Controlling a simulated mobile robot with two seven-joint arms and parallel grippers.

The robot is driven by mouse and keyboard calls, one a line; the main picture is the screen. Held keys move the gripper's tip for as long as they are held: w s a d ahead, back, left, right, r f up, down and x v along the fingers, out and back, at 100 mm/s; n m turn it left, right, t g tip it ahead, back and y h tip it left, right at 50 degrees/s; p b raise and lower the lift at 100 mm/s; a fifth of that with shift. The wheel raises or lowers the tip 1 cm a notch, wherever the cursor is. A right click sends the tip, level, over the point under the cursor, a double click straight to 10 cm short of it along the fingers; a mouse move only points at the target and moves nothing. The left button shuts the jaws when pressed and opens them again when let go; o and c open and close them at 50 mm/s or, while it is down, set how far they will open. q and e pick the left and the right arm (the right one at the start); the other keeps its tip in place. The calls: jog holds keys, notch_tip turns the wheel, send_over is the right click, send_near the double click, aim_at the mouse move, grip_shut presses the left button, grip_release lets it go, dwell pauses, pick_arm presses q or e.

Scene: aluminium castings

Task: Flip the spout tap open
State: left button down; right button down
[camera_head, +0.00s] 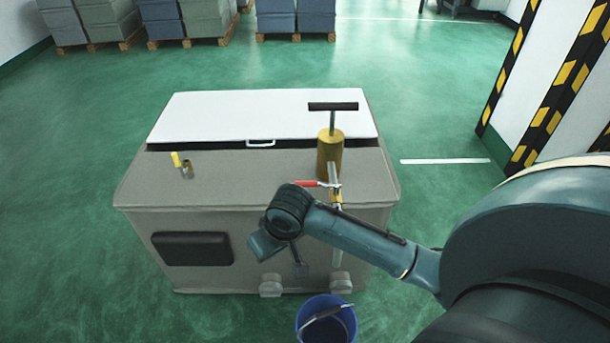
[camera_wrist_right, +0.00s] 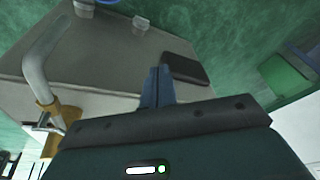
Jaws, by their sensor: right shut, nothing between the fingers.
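The spout tap stands at the front right edge of a grey box (camera_head: 180,190). Its red lever (camera_head: 307,183) points left, across the pipe, in the head view. The pale spout pipe (camera_head: 337,235) hangs down the box's front. In the right wrist view the bent pipe (camera_wrist_right: 42,65) and its brass collar (camera_wrist_right: 50,112) lie to the left; the red lever does not show there. My right gripper (camera_head: 301,270) is in front of the box, below and left of the lever, apart from it. Its fingers (camera_wrist_right: 158,85) are together and empty. My left gripper is not in view.
A brass pump cylinder (camera_head: 329,155) with a black T-handle (camera_head: 333,106) rises behind the tap. A blue bucket (camera_head: 326,318) stands below the spout. A small yellow-topped fitting (camera_head: 182,165) is at the left. A white lid (camera_head: 260,115) covers the box's rear.

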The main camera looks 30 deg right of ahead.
jog(key=w+d+r+m+h, duration=0.2)
jog(key=w+d+r+m, duration=0.1)
jog(key=w+d, duration=0.55)
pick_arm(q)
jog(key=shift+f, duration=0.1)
pick_arm(e)
notch_tip(320, 180, up, 7)
jog(key=m+h, duration=0.1)
jog(key=m, duration=0.4)
send_over(317, 185)
jog(key=w, duration=0.4)
jog(key=shift+a+r, duration=0.2)
jog(key=shift+a, duration=0.05)
jog(key=b+x, duration=0.1)
jog(key=x, duration=0.9)
pick_arm(q)
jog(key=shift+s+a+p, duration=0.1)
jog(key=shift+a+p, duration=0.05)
jog(key=shift+p, duration=0.7)
pick_arm(e)
jog(key=shift+n, duration=0.3)
jog(key=s, duration=0.1)
jog(key=s+a, duration=0.2)
jog(key=shift+s+r, duration=0.25)
jog(key=shift+r, duration=0.1)
